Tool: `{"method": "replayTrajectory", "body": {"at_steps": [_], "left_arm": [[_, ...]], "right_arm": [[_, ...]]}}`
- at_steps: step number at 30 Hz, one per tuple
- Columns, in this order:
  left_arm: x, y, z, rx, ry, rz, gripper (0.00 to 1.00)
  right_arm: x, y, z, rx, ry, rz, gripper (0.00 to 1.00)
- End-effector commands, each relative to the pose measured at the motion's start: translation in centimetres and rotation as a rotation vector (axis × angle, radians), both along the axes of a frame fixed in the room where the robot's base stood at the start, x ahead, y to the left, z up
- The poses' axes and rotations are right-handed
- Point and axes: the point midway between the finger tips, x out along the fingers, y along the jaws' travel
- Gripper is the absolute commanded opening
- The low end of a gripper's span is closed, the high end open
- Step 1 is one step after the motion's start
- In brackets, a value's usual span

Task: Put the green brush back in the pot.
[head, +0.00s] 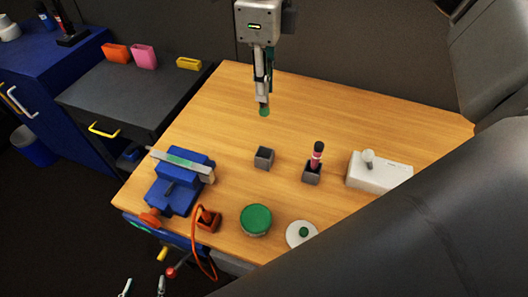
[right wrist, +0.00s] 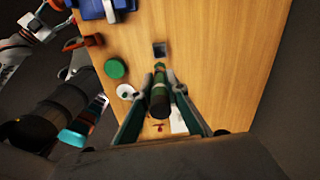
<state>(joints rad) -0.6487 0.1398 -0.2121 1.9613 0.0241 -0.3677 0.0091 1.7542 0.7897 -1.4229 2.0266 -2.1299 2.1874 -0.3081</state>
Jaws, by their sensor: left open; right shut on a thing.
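The green brush (right wrist: 159,95) is a dark green cylinder held between the fingers of my right gripper (right wrist: 160,88). In the head view my right gripper (head: 263,90) is above the back middle of the table, with the brush's green end (head: 264,112) showing below its fingers. An empty small grey square pot (head: 264,158) stands on the table in front of it; it also shows in the right wrist view (right wrist: 160,49). The brush is apart from this pot. A second grey pot (head: 311,175) holds a pink and dark brush. My left gripper (head: 143,287) is open at the bottom left edge.
On the wooden table (head: 330,115) are a blue vise (head: 172,190), an orange cabled item (head: 208,219), a green round lid (head: 256,219), a white disc with a green knob (head: 301,234) and a white box with a ball (head: 378,172). The back of the table is clear.

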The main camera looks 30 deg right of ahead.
Motion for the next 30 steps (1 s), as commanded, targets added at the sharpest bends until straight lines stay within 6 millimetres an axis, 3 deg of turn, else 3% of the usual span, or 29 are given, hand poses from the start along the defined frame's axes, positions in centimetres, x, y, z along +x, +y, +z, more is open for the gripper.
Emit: {"method": "replayTrajectory", "body": {"at_steps": [6,15,25,30], "left_arm": [[-0.1,0.0,-0.6,0.0,0.004,0.0,0.52],[-0.3,0.0,-1.0,0.0,0.007,0.0,0.52],[-0.2,0.0,-1.1,0.001,0.006,-0.001,0.52],[-0.2,0.0,-1.1,0.002,0.005,-0.001,0.52]], "right_arm": [[-0.2,0.0,-5.7,-0.001,0.008,0.004,0.0],[-0.1,0.0,-12.2,-0.001,0.005,0.004,0.0],[0.0,0.0,-14.7,-0.001,0.002,0.004,0.0],[-0.1,0.0,-17.2,0.0,0.004,0.004,0.0]]}}
